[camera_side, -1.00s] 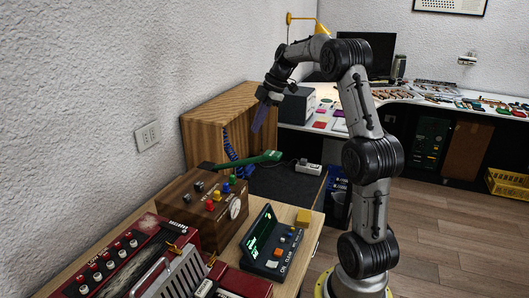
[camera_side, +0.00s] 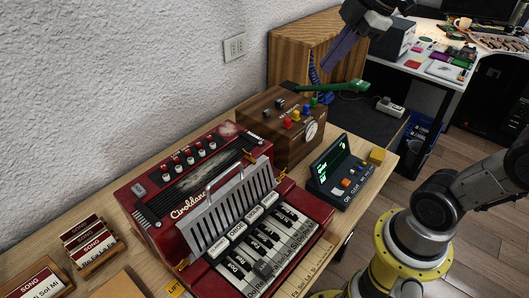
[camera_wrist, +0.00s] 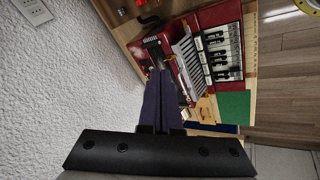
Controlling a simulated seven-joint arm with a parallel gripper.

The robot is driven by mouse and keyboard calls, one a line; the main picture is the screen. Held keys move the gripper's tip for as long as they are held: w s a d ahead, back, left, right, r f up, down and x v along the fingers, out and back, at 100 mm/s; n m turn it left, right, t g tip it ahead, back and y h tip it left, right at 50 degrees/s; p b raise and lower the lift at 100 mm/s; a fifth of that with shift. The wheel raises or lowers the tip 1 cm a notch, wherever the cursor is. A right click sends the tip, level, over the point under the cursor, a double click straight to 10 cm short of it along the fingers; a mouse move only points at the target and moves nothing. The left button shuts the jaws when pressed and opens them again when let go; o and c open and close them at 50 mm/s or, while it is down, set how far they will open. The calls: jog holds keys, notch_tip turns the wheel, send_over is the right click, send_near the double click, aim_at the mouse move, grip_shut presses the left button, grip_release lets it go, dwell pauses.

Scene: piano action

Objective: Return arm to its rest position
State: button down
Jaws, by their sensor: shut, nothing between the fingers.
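My gripper (camera_side: 327,65) hangs at the top of the side view, its purple fingers slanting down to the left in front of the wooden cabinet. In the wrist view its fingers (camera_wrist: 160,76) lie together, shut and empty. My arm's base and lower links stand at the right of the side view. The upper links are cut off by the frame edge.
The bench holds a red toy piano (camera_side: 255,235), a wooden box with colored knobs (camera_side: 285,125), a dark device with a green display (camera_side: 340,170) and small SONG racks (camera_side: 90,245). The wooden cabinet (camera_side: 290,50) stands behind. The white wall (camera_side: 120,90) runs along the left.

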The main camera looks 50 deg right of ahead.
jog(key=s+a+f+m+h, duration=0.1)
jog(key=s+f+m, duration=0.9)
jog(key=s+m, duration=0.1)
jog(key=shift+s+a+f+m, duration=0.25)
jog(key=shift+a+m, duration=0.15)
jog(key=shift+m, duration=0.2)
jog(key=shift+r, duration=0.1)
